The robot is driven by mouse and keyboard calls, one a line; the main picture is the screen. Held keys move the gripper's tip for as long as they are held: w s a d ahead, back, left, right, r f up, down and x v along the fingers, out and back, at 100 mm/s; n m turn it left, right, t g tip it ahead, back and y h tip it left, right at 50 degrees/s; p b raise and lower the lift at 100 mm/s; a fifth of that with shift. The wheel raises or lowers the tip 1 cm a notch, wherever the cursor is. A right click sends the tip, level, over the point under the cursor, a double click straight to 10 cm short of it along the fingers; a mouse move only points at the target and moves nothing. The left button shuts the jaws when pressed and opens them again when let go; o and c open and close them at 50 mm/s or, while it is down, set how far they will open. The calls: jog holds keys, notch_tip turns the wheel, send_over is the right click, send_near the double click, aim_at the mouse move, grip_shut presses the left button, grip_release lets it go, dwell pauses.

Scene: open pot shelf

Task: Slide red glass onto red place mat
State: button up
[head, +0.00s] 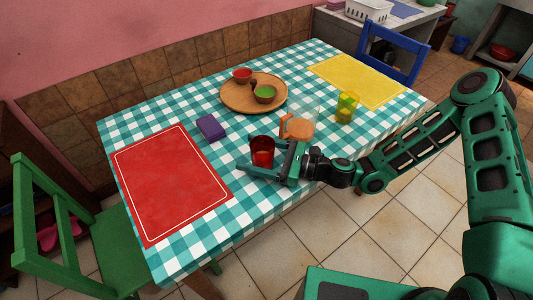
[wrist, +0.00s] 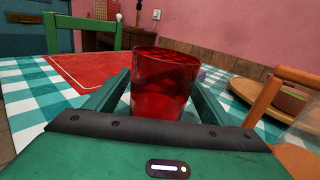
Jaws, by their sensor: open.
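The red glass (head: 262,150) stands upright on the checked tablecloth, to the right of the red place mat (head: 172,185). In the wrist view the red glass (wrist: 164,84) fills the middle, between the two fingers. My gripper (head: 258,162) is open and low over the table, with one finger on each side of the glass. I cannot tell whether a finger touches it. The red place mat (wrist: 88,69) also shows beyond the glass at the left in the wrist view. Bare tablecloth lies between the glass and the mat.
A purple block (head: 211,128) lies beyond the mat's right side. A pitcher with an orange handle (head: 296,127) stands just behind my gripper. A yellow glass (head: 346,107), a yellow mat (head: 375,80) and a round wooden tray (head: 236,103) with bowls are farther off. A green chair (head: 100,235) stands at the left.

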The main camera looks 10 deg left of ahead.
jog(key=shift+a, duration=0.75)
jog(key=shift+c, duration=0.3)
jog(key=c, duration=1.3)
jog(key=shift+s+a, duration=3.6)
jog(key=shift+s, duration=0.25)
jog(key=shift+s+a, duration=3.55)
jog(key=shift+s, duration=0.25)
jog(key=o, duration=1.4)
jog(key=shift+c, duration=0.2)
